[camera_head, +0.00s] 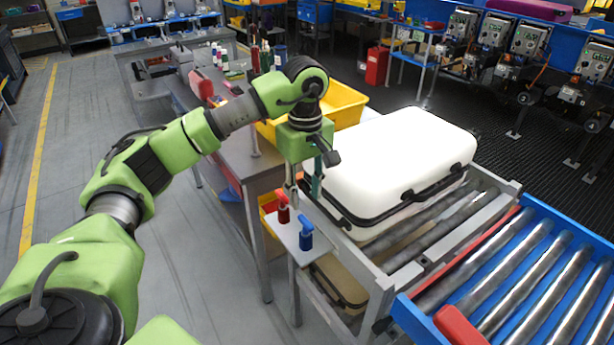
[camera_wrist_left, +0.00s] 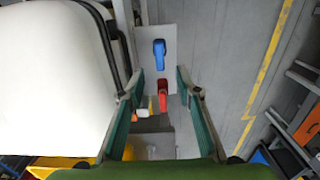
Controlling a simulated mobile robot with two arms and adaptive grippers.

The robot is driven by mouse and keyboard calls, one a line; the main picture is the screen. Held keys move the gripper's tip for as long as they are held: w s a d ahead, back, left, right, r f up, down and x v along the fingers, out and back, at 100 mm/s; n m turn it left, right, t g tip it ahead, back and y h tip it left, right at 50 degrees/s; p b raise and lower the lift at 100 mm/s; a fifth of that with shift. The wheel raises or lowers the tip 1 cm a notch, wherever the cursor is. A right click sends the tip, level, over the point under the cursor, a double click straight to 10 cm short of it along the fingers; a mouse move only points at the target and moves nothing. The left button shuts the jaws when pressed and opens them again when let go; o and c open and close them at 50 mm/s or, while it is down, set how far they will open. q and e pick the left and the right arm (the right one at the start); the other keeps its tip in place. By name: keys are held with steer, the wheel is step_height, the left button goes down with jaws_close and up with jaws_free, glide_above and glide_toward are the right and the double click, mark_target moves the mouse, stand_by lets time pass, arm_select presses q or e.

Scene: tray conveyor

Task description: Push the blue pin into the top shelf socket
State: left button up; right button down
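A blue pin (camera_head: 306,234) stands at the front of a small light-grey shelf plate (camera_head: 291,243) beside the white suitcase rack. It also shows in the left wrist view (camera_wrist_left: 159,47), ahead of my fingertips. A red pin (camera_head: 283,210) stands behind it on the same plate; in the left wrist view the red pin (camera_wrist_left: 163,94) appears between my fingers. My left gripper (camera_head: 303,190) points down over the back part of the plate. Its two green fingers are apart with nothing gripped, and it also shows in the left wrist view (camera_wrist_left: 160,82). My right gripper is not in view.
A large white suitcase (camera_head: 390,160) lies on the roller rack right of the plate. A tan case (camera_head: 342,283) lies below. A yellow bin (camera_head: 345,103) sits behind my gripper. A blue-framed roller conveyor (camera_head: 520,265) is at right. Floor left of the plate is clear.

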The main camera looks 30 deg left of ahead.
mark_target(306, 221)
arm_select(q)
step_height(306, 221, down, 9)
steer(key=shift+f+p, duration=0.2)
steer(key=shift+p, duration=0.55)
jaws_close()
steer(key=shift+r, duration=0.15)
steer(key=shift+r+p, duration=1.6)
steer(key=shift+r, duration=1.05)
steer(key=shift+r, duration=0.1)
